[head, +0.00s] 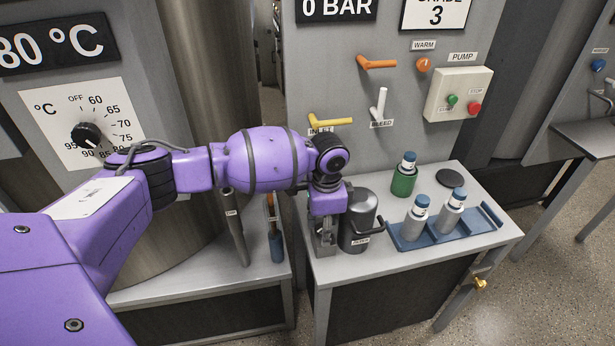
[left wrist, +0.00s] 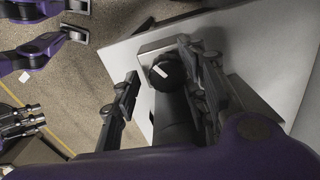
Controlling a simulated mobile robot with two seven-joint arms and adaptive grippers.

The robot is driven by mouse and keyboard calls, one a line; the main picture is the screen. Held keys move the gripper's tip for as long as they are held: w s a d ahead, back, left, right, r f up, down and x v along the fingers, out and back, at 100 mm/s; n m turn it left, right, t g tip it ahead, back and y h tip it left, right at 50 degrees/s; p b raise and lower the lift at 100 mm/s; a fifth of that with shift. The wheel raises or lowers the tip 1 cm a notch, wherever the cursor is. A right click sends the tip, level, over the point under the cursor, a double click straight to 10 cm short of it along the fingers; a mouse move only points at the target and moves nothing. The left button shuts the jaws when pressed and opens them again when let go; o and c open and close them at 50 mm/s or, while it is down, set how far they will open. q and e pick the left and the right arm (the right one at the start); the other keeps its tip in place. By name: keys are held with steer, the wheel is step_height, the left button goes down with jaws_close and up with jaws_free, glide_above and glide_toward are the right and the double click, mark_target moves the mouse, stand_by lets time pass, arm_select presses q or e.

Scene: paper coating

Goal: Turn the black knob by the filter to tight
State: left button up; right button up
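The black knob (left wrist: 162,72) with a white pointer line shows in the left wrist view, on a grey block (left wrist: 152,50). I cannot read any tight mark there. My left gripper (left wrist: 158,84) is open, with one finger on each side of the knob; the left finger stands well apart, and I cannot tell if the right one touches. In the head view my left gripper (head: 325,238) points down at the left end of the bench, beside the dark grey filter canister (head: 357,218). The knob is hidden there by my gripper. My right gripper is not clearly in view.
A blue tray (head: 470,229) with two white bottles, a green bottle (head: 404,182) and a black disc (head: 449,178) are on the bench (head: 395,266). Yellow (head: 330,121), white (head: 379,105) and orange handles are on the panel behind. Another black knob (head: 87,135) is on the temperature dial.

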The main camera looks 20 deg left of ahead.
arm_select(q)
steer(key=shift+w+r, duration=0.1)
steer(key=shift+r, duration=0.1)
step_height(320, 180, up, 12)
steer(key=shift+f, duration=0.2)
stand_by(0.5)
